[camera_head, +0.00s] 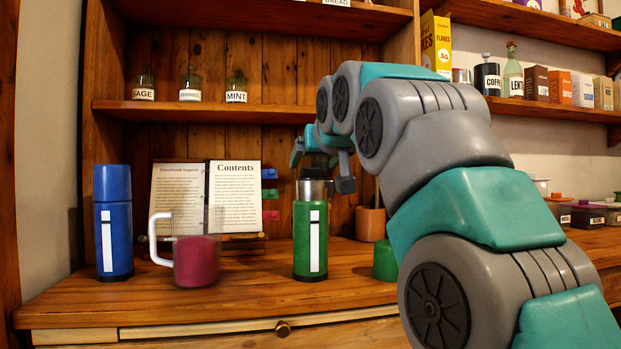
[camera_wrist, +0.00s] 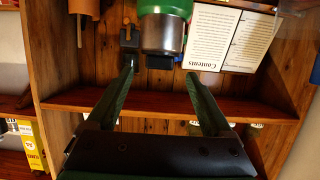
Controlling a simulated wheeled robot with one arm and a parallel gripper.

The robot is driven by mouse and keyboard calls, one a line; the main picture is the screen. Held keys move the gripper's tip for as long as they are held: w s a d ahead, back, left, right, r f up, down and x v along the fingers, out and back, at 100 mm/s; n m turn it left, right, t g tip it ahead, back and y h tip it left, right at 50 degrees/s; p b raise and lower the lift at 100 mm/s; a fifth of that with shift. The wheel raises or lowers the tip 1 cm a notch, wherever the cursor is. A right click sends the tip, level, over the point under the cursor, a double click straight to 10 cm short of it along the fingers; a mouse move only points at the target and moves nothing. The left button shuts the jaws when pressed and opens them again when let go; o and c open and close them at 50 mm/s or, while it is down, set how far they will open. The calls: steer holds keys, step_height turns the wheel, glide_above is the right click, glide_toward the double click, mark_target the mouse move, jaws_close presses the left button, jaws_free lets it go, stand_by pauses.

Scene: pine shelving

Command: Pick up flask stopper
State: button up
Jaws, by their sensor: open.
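The green flask (camera_head: 309,235) stands upright on the wooden counter, with a white label strip. Its metallic neck (camera_head: 312,189) is bare, and a small stopper (camera_head: 314,173) sits on top, partly hidden by my gripper. In the wrist view the picture is turned over: the flask's silver neck (camera_wrist: 162,35) hangs from the top, with the dark stopper (camera_wrist: 160,62) at its end. My gripper (camera_head: 321,168) is open just above the flask top. In the wrist view its fingertips (camera_wrist: 159,74) are spread on either side of the stopper, apparently not touching it.
A blue flask (camera_head: 113,225) and a glass mug (camera_head: 195,255) stand to the left. An open book (camera_head: 235,195) is behind. A green cup (camera_head: 385,262) and a terracotta pot (camera_head: 371,224) are close on the right. A shelf (camera_head: 200,110) with jars runs behind.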

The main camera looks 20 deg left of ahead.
mark_target(310, 169)
steer(key=x, duration=0.5)
steer(key=shift+f+p, duration=0.1)
steer(key=shift+p, duration=0.3)
steer(key=shift+s, duration=0.1)
jaws_close()
steer(key=shift+r, duration=0.2)
stand_by(0.3)
steer(key=shift+d+r+p, duration=0.1)
steer(key=shift+r+p, duration=1.35)
steer(key=shift+r, duration=0.3)
steer(key=shift+d+f, duration=0.15)
steer(key=shift+d, duration=0.05)
steer(key=s+d+r+b, duration=0.1)
steer(key=s+d+b, duration=0.1)
steer(key=d, duration=0.5)
steer(key=s+d+r+b, duration=0.1)
steer(key=s+d+b, duration=0.15)
steer(key=d, duration=0.45)
steer(key=shift+s+d+r+p, duration=0.15)
steer(key=shift+r+p, duration=1)
steer(key=shift+p, duration=0.3)
steer(key=shift+s+d+r+p, duration=0.1)
steer(key=shift+d+r+p, duration=0.1)
steer(key=shift+r+p, duration=1.1)
steer(key=shift+f, duration=0.2)
